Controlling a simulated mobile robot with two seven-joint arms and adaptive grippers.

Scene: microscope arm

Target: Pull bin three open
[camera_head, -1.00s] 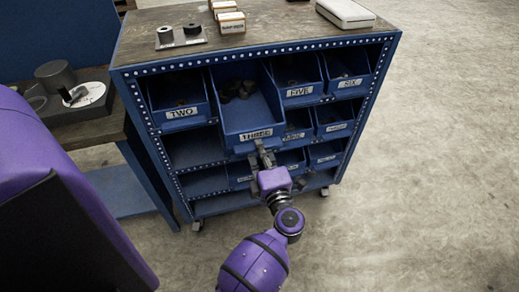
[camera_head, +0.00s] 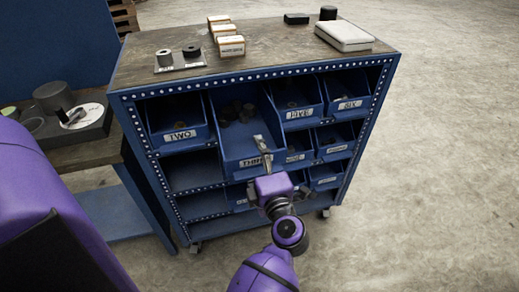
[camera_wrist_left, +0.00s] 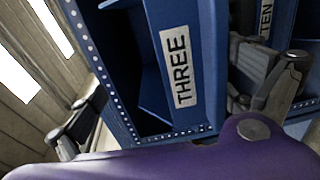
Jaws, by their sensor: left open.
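Bin three (camera_head: 241,148) is a blue bin with a white THREE label, standing out of the cabinet's upper row past bins two and five. Dark round parts lie in it. In the left wrist view, its label (camera_wrist_left: 181,67) is close and tilted. My left gripper (camera_head: 264,166) is in front of the bin's face, and one finger covers the label's right end. Whether a finger touches the bin is unclear. My right gripper is not in view.
The blue cabinet (camera_head: 124,97) on casters holds bin two (camera_head: 181,137), bin five (camera_head: 299,114), bin six (camera_head: 349,104) and several lower bins. Small boxes, a white case (camera_head: 343,36) and dark cylinders stand on top. A side bench is at left. The floor at right is clear.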

